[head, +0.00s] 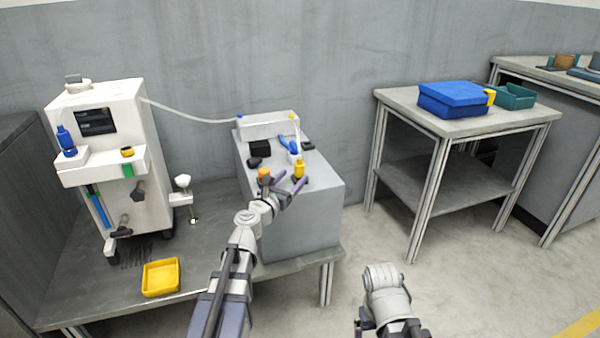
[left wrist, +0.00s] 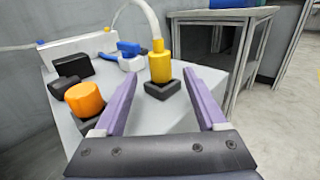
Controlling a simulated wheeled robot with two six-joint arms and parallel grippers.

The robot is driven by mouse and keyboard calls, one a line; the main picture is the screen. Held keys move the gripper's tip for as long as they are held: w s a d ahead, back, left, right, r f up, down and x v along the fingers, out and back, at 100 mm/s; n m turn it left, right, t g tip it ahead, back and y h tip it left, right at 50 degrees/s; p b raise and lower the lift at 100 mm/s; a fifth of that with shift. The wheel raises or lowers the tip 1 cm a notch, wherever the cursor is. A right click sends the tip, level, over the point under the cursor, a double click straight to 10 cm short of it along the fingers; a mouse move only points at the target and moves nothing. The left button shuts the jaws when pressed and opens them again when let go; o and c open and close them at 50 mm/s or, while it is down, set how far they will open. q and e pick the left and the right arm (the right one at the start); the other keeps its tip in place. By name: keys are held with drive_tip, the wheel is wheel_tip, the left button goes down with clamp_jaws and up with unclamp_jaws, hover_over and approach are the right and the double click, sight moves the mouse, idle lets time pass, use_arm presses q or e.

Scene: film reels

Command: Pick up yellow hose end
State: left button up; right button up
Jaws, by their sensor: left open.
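The yellow hose end (head: 299,170) stands upright on top of the grey box at the middle of the head view. In the left wrist view the yellow hose end (left wrist: 160,64) sits in a black square holder (left wrist: 163,89), with a pale hose (left wrist: 143,17) curving up from its top. My left gripper (head: 284,187) is open and empty. In the left wrist view its two purple fingers (left wrist: 161,103) point toward the hose end, which lies just beyond and between their tips. My right arm shows at the bottom of the head view, but its jaws cannot be made out.
An orange knob (left wrist: 85,100) stands close to the left finger. A blue-handled tool (left wrist: 128,49) and black blocks (left wrist: 73,64) lie behind. A white machine (head: 124,150) and yellow tray (head: 161,278) are on the left. A blue case (head: 452,98) rests on the right table.

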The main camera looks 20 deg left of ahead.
sight(297, 171)
use_arm(q)
drive_tip(key=shift+w+d+r, duration=0.1)
drive_tip(key=shift+w+d, duration=0.05)
drive_tip(key=shift+w, duration=0.7)
drive_tip(key=shift+w+d+f, duration=0.1)
drive_tip(key=shift+w+d, duration=0.1)
drive_tip(key=shift+w, duration=0.7)
drive_tip(key=shift+w+d+r, duration=0.1)
drive_tip(key=shift+w+d, duration=0.05)
drive_tip(key=shift+w, duration=0.7)
clamp_jaws()
